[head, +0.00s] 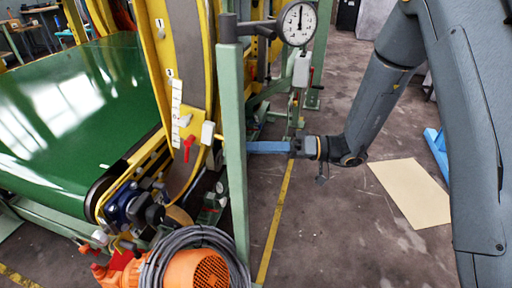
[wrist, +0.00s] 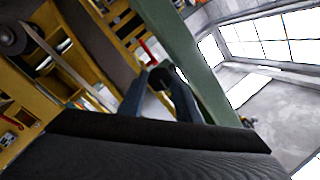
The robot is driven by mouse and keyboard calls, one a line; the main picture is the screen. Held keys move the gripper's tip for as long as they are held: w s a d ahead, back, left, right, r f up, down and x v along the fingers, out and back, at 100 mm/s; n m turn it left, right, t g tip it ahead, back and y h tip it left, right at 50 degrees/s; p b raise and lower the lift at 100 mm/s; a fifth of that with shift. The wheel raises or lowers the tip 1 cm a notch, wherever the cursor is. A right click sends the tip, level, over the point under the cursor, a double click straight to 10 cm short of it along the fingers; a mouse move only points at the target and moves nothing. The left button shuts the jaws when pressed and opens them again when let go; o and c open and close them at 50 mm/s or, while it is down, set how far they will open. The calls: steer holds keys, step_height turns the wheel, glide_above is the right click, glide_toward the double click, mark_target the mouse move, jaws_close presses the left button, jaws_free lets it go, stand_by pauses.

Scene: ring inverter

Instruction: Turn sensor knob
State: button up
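My gripper (head: 256,147) reaches left from the arm, its blue fingers level and their tips running up to or behind the green post in the head view. In the wrist view my gripper (wrist: 161,88) has two bluish fingers standing apart. A dark round knob-like part (wrist: 160,78) shows between their tips and fills most of the gap. I cannot tell whether the fingers press on it, or for certain that it is the sensor knob. The head view does not show this part; the green post (head: 233,150) may hide it.
A round gauge (head: 299,23) sits high beside the post. A green conveyor belt (head: 75,95), yellow frame, red lever (head: 188,147) and orange motor (head: 195,270) with coiled cable lie left. A beige sheet (head: 411,193) lies on the floor at right. Floor between post and arm is clear.

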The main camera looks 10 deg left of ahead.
stand_by(0.3)
steer(key=m+g+y, duration=0.1)
steer(key=m, duration=0.2)
steer(key=m+y+b, duration=0.1)
steer(key=m, duration=0.2)
steer(key=m+g+b, duration=0.1)
steer(key=m, duration=0.2)
steer(key=shift+w+a+f+g+y, duration=0.1)
steer(key=shift+w+f+g+y, duration=0.05)
steer(key=shift+f+g+y, duration=0.2)
stand_by(0.4)
steer(key=o, duration=0.8)
steer(key=b+v, duration=0.1)
steer(key=v, duration=0.7)
steer(key=shift+a, duration=0.1)
